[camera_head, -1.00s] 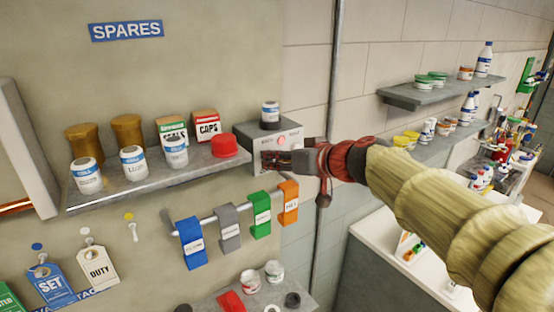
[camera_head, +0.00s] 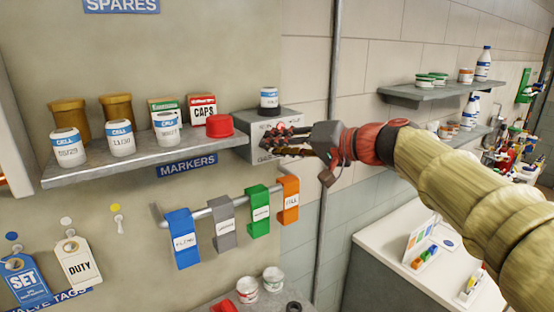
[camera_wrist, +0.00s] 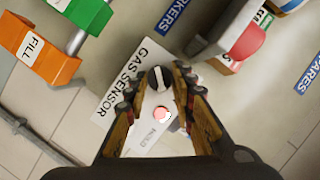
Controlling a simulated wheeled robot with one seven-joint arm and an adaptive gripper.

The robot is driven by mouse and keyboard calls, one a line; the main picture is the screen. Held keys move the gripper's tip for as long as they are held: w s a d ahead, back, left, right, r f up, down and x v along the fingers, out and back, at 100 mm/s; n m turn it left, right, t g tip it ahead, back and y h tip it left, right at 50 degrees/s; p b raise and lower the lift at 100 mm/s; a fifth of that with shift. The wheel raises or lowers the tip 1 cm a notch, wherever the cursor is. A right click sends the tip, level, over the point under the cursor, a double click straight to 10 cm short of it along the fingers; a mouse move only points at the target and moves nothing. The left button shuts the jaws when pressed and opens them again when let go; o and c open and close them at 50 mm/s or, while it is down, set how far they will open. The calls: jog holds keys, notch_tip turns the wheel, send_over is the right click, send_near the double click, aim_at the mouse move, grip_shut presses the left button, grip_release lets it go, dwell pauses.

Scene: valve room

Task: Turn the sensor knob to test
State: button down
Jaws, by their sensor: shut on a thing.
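The gas sensor (camera_head: 289,116) is a grey box at the right end of the shelf, with a white front plate lettered GAS SENSOR (camera_wrist: 138,62) in the wrist view. Its knob (camera_wrist: 158,79) is black with a pale pointer bar and shows between my fingertips. A pink-red round button or lamp (camera_wrist: 161,115) sits beside the knob, near small lettering. My gripper (camera_head: 268,143) reaches the front of the box from the right and is shut on the knob. In the head view the fingers hide the knob, and its exact setting cannot be read.
A red cap (camera_head: 219,126), boxes and jars fill the shelf (camera_head: 120,166) to the left. Coloured tags, including an orange one (camera_head: 288,200), hang on a rail below. A vertical pipe (camera_head: 328,195) runs behind my arm.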

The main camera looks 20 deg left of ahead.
jog(key=shift+w+f+m+y+b, duration=0.15)
jog(key=shift+m+y+b, duration=0.5)
jog(key=shift+m+b, duration=0.7)
jog(key=shift+s+f+m+y+b, duration=0.15)
jog(key=shift+m+y+b, duration=0.45)
jog(key=shift+m+b, duration=0.7)
jog(key=shift+w+f+m+y+b, duration=0.15)
jog(key=shift+m+y+b, duration=0.5)
jog(key=shift+m+b, duration=0.7)
jog(key=shift+m+t, duration=0.3)
jog(key=shift+m, duration=0.1)
jog(key=c, duration=1.5)
grip_release()
jog(key=shift+d+r, duration=0.1)
jog(key=v, duration=1.2)
